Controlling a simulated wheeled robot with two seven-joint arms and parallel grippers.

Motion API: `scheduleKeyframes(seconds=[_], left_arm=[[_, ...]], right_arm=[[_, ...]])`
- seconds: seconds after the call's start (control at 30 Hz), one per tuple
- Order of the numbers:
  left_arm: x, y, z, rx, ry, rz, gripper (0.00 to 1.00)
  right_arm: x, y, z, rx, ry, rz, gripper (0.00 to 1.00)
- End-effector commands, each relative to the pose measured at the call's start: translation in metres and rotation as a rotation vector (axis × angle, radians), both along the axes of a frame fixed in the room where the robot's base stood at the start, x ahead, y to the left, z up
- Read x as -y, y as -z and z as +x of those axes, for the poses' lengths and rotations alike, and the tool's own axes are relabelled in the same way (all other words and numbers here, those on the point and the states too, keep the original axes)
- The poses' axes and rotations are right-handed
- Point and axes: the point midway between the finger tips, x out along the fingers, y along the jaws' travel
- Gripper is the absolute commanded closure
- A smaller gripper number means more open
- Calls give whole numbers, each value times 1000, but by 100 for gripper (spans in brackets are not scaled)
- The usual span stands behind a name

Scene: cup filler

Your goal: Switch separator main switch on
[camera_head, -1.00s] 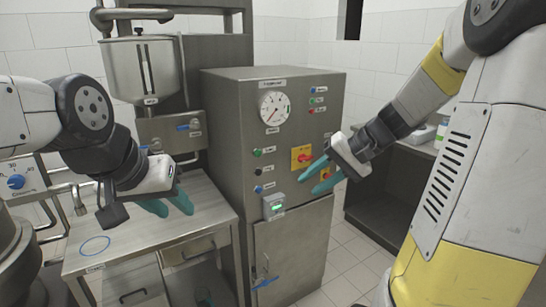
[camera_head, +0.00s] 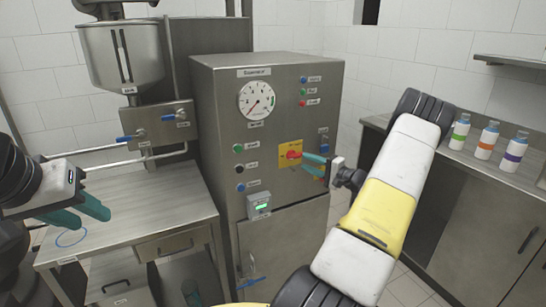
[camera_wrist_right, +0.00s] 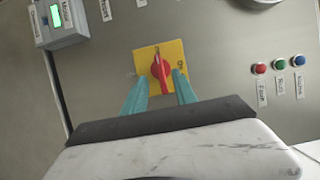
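The separator cabinet (camera_head: 210,110) is a grey metal box with a round gauge and several buttons. Its main switch is a red rotary knob (camera_head: 292,154) on a yellow plate (camera_head: 284,162); the knob also shows in the right wrist view (camera_wrist_right: 160,68). My right gripper (camera_head: 314,164) is at the plate, its teal fingers apart. In the right wrist view its fingertips (camera_wrist_right: 158,79) lie on either side of the knob's lower part, with gaps showing; whether they touch the plate is unclear. My left gripper (camera_head: 98,212) is open and empty over the steel table at left.
The steel table (camera_head: 150,210) with a blue ring mark stands left of the cabinet. A hopper (camera_head: 122,60) and blue-handled valves are above it. Several bottles (camera_head: 486,140) stand on the right counter. A grey box with a green display (camera_head: 259,205) is below the switch.

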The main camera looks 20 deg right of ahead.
Motion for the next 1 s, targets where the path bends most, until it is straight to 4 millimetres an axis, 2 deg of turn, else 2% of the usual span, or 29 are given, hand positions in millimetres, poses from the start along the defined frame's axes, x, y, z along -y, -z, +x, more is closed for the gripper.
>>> scheduleKeyframes(seconds=[0.1, 0.3, 0.67, 0.7, 0.87, 1.0], left_arm=[[0, 0, 0, 0, 0, 0, 64], [0, 0, 0, 0, 0, 0, 64], [0, 0, 0, 0, 0, 0, 64], [0, 0, 0, 0, 0, 0, 64], [0, 0, 0, 0, 0, 0, 64], [0, 0, 0, 0, 0, 0, 64]], right_arm=[[-11, 0, 19, 1, -4, 0, 66], [-23, 0, 42, 0, -4, 1, 66], [-26, 0, 49, -1, -3, 0, 66], [-27, 0, 49, -1, -3, 0, 68], [-26, 0, 49, -1, -3, 0, 100], [-27, 0, 49, -1, -3, 0, 100]])
